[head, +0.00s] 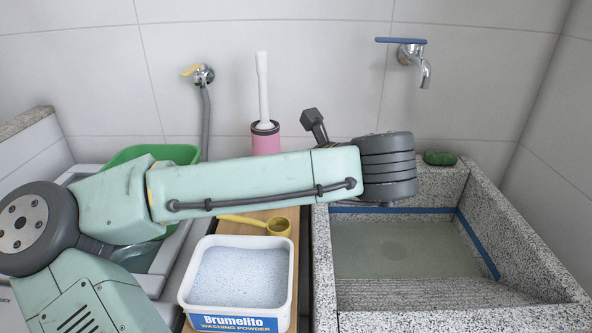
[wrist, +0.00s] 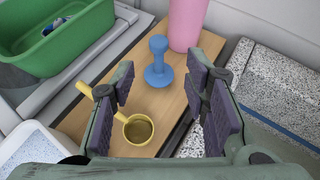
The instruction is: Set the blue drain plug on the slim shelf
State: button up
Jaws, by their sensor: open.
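The blue drain plug (wrist: 158,66) stands upright on a narrow wooden board (wrist: 177,99), with its round knob on top and wide base below. In the head view my arm hides the plug; part of the board (head: 291,214) shows beside the sink. My gripper (wrist: 161,80) is open and empty, its dark pads on either side of the plug in the wrist view and apart from it. In the head view my gripper is hidden behind my arm. No shelf other than this board can be made out, and I cannot tell if it is the slim shelf.
A yellow scoop (wrist: 138,129) lies on the board, in front of the plug. A pink brush holder (wrist: 187,22) stands behind it. A washing powder tub (head: 238,281) and green basin (wrist: 62,36) are to the left. The speckled sink (head: 455,314) is to the right.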

jog(key=v, duration=0.3)
jog(key=shift+s+d+r, duration=0.1)
jog(key=shift+s+r, duration=0.1)
jog(key=shift+s, duration=0.1)
